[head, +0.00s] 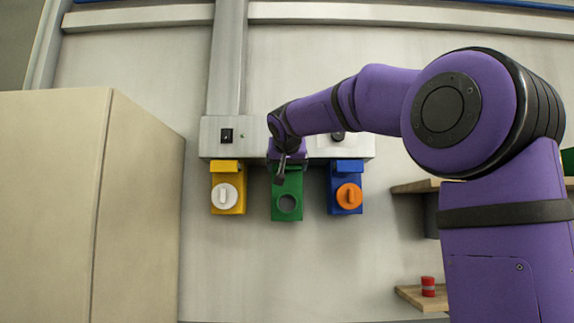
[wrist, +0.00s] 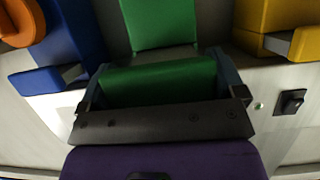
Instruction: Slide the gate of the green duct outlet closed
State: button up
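The green duct outlet (head: 279,212) hangs under the grey wall box, between a yellow and a blue outlet. Its round dark opening shows uncapped in its lower face. My gripper (head: 284,170) is at the outlet's top, hiding most of the gate there in the head view. In the wrist view the green gate's block (wrist: 160,80) lies between the two fingers of my gripper (wrist: 160,88), with the outlet's green body (wrist: 160,22) beyond it. The fingers are spread wide, one at each end of the block. Whether they touch it I cannot tell.
The yellow outlet (head: 224,203) has a white knob, and the blue outlet (head: 345,200) has an orange knob. They stand close on either side. A beige cabinet (head: 140,200) fills the left. A red can (head: 428,287) stands on a low shelf at right.

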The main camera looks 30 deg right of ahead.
jog(key=c, duration=0.7)
jog(key=shift+o, duration=0.2)
jog(key=shift+w+d, duration=0.5)
jog(key=shift+w, duration=0.2)
jog(key=shift+w+d, duration=0.45)
jog(key=shift+w, duration=0.25)
jog(key=o, duration=1)
jog(key=shift+s, duration=0.1)
jog(key=v, duration=1)
jog(key=shift+s+a+r, duration=0.2)
jog(key=shift+s+a, duration=0.05)
